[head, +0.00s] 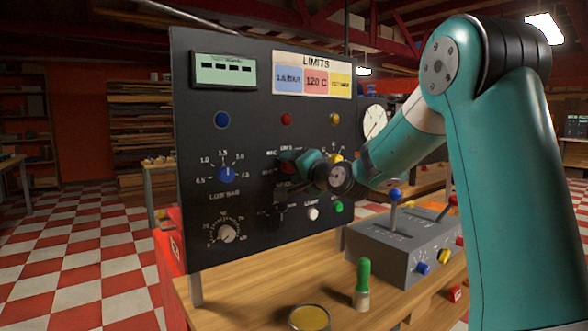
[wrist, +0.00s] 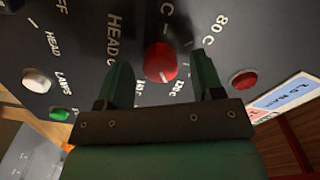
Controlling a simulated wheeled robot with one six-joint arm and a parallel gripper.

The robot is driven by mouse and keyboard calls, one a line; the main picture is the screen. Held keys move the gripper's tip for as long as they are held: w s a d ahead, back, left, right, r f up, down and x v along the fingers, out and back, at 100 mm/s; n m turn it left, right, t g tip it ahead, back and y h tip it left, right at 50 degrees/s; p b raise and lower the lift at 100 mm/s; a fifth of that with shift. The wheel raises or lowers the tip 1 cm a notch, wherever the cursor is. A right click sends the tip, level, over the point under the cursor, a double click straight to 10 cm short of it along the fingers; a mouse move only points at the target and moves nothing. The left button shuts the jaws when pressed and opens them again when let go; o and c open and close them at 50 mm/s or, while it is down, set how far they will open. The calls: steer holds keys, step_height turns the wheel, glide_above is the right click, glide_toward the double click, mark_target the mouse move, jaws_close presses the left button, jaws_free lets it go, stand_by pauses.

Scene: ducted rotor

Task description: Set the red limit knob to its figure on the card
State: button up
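The limits card (head: 312,62) is at the panel's top right; its red middle field reads 120 C. In the wrist view, the red limit knob (wrist: 160,62) sits between the two fingers of my gripper (wrist: 164,70), with a visible gap on each side. The fingers are open and hold nothing. The wrist view shows 80 C on the panel near the knob; the knob's pointer setting is not clear. In the head view my gripper (head: 300,170) is at the dark panel (head: 265,215) and largely hides the knob and its scale.
A red lamp (head: 286,119) is above my gripper; white (head: 313,214) and green (head: 338,207) buttons are below. A grey lever box (head: 400,245) and green-topped peg (head: 363,280) stand on the bench.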

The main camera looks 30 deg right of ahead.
steer(key=s+b, duration=0.3)
steer(key=s, duration=1.4)
steer(key=shift+s+d+b, duration=0.25)
steer(key=shift+d+b, duration=0.05)
steer(key=shift+b, duration=0.1)
steer(key=s+a+f+n+g+y, duration=0.25)
steer(key=a+f+n+g, duration=0.25)
steer(key=a, duration=0.5)
steer(key=s+a+f+n+g+y, duration=0.1)
steer(key=a+f+n+g+y, duration=0.35)
steer(key=a, duration=0.55)
steer(key=s+a+f+n+g+h, duration=0.2)
steer(key=s+a+f+n+g, duration=0.25)
steer(key=s, duration=0.25)
steer(key=s+a+f+n+g+h, duration=0.1)
steer(key=s+a+f+n+g, duration=0.3)
steer(key=s, duration=0.3)
step_height(320, 180, up, 16)
steer(key=d+p, duration=0.1)
steer(key=p, duration=1.5)
steer(key=shift+s+d+r+n, duration=0.15)
steer(key=shift+s+r+n, duration=0.05)
steer(key=shift+s+n, duration=0.25)
